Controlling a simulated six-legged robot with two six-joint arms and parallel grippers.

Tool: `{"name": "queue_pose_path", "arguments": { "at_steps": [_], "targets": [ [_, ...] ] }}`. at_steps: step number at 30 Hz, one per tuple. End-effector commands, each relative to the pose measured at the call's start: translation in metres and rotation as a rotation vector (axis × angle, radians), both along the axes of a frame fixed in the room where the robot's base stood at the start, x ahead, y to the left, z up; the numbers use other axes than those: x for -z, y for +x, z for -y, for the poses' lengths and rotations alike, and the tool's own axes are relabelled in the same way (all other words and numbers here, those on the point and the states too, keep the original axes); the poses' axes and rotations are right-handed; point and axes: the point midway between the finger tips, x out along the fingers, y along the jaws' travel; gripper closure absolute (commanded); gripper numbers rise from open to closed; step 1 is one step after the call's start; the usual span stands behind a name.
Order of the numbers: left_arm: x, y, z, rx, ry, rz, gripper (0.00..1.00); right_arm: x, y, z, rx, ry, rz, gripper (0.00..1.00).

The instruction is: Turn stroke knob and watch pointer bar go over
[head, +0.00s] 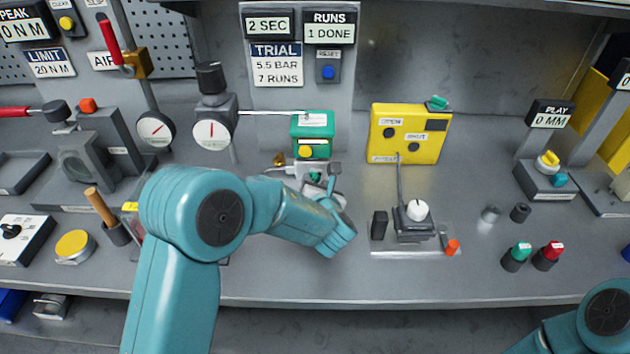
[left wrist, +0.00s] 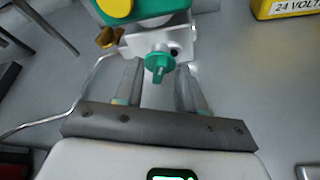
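A small green knob (left wrist: 159,66) sits on the front of a pale valve body (left wrist: 150,42) in the left wrist view; I take it for the stroke knob. It also shows in the head view (head: 316,177), below the green actuator box (head: 313,126) with its yellow button. My left gripper (left wrist: 157,72) is open, one finger on each side of the knob, with gaps showing between fingers and knob. In the head view my left gripper (head: 324,188) is partly hidden by its own wrist. I cannot clearly make out the pointer bar. My right gripper is out of view.
A yellow box (head: 410,133) stands right of the actuator, with a white-knobbed unit (head: 414,219) in front. Two round gauges (head: 212,134) stand at left. Green (head: 519,253) and red (head: 550,253) buttons are at right. A sign (head: 331,35) reads 1 DONE.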

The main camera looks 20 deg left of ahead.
Motion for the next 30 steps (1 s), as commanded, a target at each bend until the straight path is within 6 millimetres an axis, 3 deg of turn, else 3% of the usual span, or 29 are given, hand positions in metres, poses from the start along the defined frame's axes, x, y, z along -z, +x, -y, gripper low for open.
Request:
{"name": "queue_pose_path", "arguments": {
  "at_steps": [11,15,21,25,30],
  "targets": [
    [0.003,0.008,-0.004,0.001,0.000,-0.001,0.61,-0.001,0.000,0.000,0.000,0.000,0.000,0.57],
    [0.003,0.008,-0.004,0.001,0.000,-0.001,1.00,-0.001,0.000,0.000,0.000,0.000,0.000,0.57],
    [0.004,0.008,-0.004,0.001,-0.004,0.002,1.00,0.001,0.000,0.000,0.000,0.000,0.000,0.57],
    [0.008,0.008,-0.005,0.000,-0.061,0.022,1.00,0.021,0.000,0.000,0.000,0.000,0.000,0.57],
    [0.011,0.007,-0.009,-0.001,-0.214,0.069,1.00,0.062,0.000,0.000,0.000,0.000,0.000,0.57]
  ]
}}
